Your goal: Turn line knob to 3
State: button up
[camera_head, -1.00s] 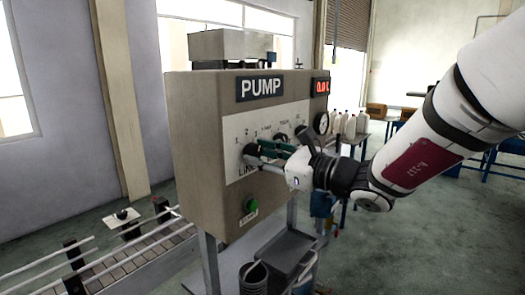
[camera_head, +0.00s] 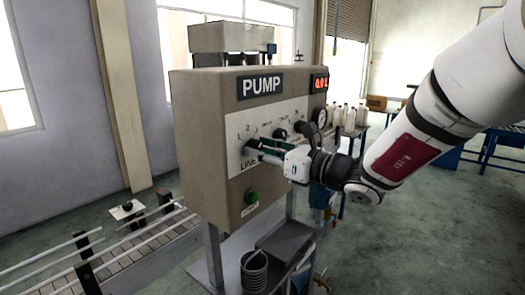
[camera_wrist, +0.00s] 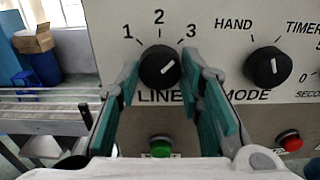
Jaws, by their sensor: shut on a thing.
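The line knob (camera_wrist: 160,66) is round and black with a white pointer mark, on the pump panel under the numbers 1, 2 and 3. Its mark points up and right, toward the 3. My gripper (camera_wrist: 161,73) has its green-padded fingers on the left and right sides of the knob and is shut on it. In the head view, my gripper (camera_head: 262,151) reaches the left part of the panel from the right, and its fingers partly hide the line knob (camera_head: 252,146).
The mode knob (camera_wrist: 268,66) sits close to the right of my fingers. A green button (camera_wrist: 161,147) and a red button (camera_wrist: 289,139) are below. The grey pump box (camera_head: 205,150) stands by a conveyor (camera_head: 130,255).

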jog(key=o, duration=1.2)
jog(key=shift+c, duration=0.2)
jog(key=shift+d, duration=0.1)
jog(key=v, duration=1.2)
jog(key=s+a+f+n+g+h+b, duration=0.1)
jog(key=s+a+f+n+g+h, duration=0.2)
jog(key=s+n, duration=0.5)
jog(key=s+a+f+n+g+h+b, duration=0.1)
jog(key=s+f+n+g+h, duration=0.15)
jog(key=s+n+g, duration=0.4)
jog(key=s+d+f+n+t+h, duration=0.1)
jog(key=s+d+n+t+h, duration=0.1)
jog(key=d, duration=0.5)
jog(key=s+d+f+n+t+h, duration=0.1)
jog(key=s+d+n+h, duration=0.3)
jog(key=n, duration=0.5)
jog(key=d+t+h, duration=0.1)
jog(key=d+h, duration=0.1)
jog(key=shift+s+d+h+b, duration=0.35)
jog(key=shift+s+d, duration=0.05)
